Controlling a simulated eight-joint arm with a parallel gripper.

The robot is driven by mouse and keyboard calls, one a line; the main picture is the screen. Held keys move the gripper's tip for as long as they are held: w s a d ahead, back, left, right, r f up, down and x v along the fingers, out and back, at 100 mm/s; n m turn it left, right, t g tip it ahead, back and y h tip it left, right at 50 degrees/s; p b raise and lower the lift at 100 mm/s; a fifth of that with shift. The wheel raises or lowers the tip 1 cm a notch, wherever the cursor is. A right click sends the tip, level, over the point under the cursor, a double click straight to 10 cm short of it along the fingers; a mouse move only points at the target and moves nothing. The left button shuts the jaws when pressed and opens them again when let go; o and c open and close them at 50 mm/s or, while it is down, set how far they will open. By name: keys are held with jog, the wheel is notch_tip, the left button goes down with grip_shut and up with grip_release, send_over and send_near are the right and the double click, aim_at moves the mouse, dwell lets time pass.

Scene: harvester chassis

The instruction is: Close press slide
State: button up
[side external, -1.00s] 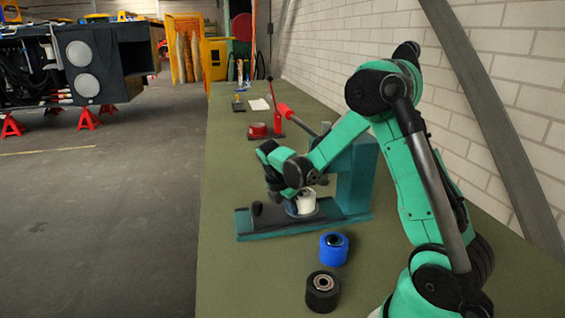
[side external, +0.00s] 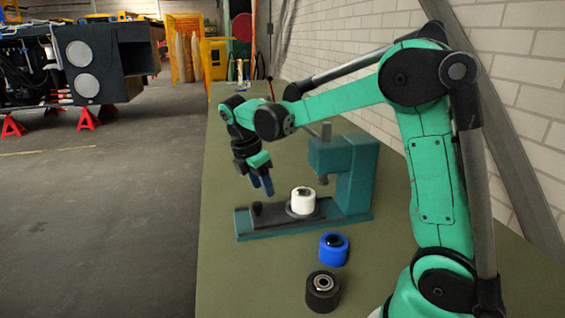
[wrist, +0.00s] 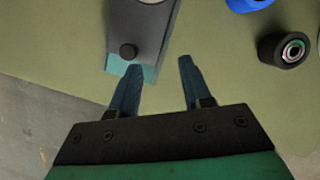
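The teal press (side external: 356,180) stands on the green bench with its low base reaching left. Its dark slide (wrist: 150,25) lies along the base, with a black knob (side external: 257,208) at the left end; the knob also shows in the wrist view (wrist: 128,51). A white roller (side external: 303,202) sits upright on the slide, left of the press column. It looks slightly left of the ram, not clearly under it. My gripper (side external: 262,186) is open and empty, above the knob end of the slide. In the wrist view its fingers (wrist: 160,72) are apart, pointing toward the slide's end.
A blue roller (side external: 333,248) and a black roller (side external: 322,291) with a metal centre stand on the bench in front of the press. The bench's left edge is close to the slide's end. A brick wall runs along the right. The bench left of the rollers is clear.

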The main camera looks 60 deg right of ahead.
aim_at(258, 203)
jog(key=shift+o, duration=0.9)
jog(key=w+d+f+m+y, duration=0.1)
jog(key=w, duration=0.1)
jog(key=w+d+f+m+t+y, duration=0.1)
jog(key=d+y, duration=0.1)
jog(key=shift+w+d+f, duration=0.1)
jog(key=shift+w, duration=0.25)
notch_tip(258, 203, down, 4)
jog(key=shift+w+d+f, duration=0.1)
jog(key=shift+w, duration=0.05)
jog(key=shift+f, duration=0.65)
jog(key=shift+c, duration=0.2)
grip_shut()
